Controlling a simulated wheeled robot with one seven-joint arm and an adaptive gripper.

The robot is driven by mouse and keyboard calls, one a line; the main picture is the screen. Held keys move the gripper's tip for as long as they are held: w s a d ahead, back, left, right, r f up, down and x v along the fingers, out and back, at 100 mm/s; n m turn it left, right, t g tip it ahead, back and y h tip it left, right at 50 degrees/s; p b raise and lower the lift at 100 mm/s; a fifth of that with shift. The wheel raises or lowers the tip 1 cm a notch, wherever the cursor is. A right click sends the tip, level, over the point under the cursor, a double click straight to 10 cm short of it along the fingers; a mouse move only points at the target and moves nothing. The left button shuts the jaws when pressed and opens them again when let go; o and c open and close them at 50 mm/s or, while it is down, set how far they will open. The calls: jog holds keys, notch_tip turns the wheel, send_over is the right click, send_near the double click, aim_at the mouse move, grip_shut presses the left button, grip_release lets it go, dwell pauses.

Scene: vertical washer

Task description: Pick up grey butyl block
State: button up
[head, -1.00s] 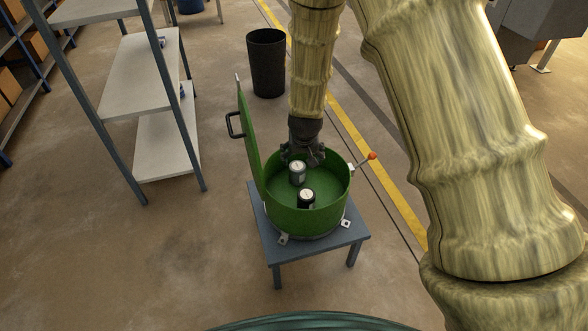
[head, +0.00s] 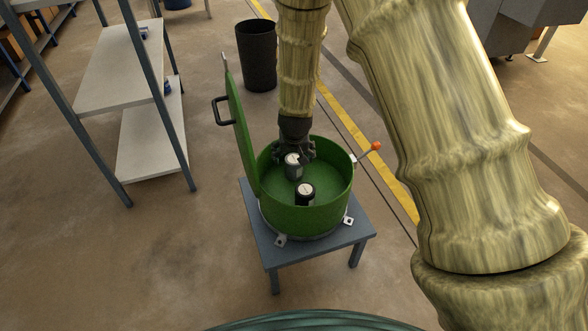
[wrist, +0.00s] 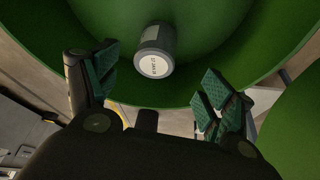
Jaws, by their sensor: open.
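The grey butyl block (head: 294,172) is a small grey cylinder with a pale top, standing in the open green washer drum (head: 322,194). In the wrist view the block (wrist: 156,52) shows lettering on its lighter end and lies ahead of the gap between the fingers. My gripper (head: 294,151) is over the back of the drum, close to the block. In the wrist view my gripper (wrist: 162,88) is open, with its green-padded fingers apart and nothing between them.
The raised green lid (head: 241,135) is at the left, and a red-tipped lever (head: 374,147) at the right. The drum rests on a blue-grey table (head: 270,250). Shelving (head: 120,65) stands left.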

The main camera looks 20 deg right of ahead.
aim_at(294, 161)
jog(key=b+x, duration=0.1)
jog(key=x, duration=0.4)
jog(key=shift+d, duration=0.1)
jog(key=shift+w+b+x, duration=0.2)
jog(key=shift+b+x, duration=0.85)
jog(key=shift+x, duration=1.45)
jog(key=shift+d+r, duration=0.15)
jog(key=shift+d, duration=0.05)
jog(key=shift+c, duration=0.2)
jog(key=c, duration=1.3)
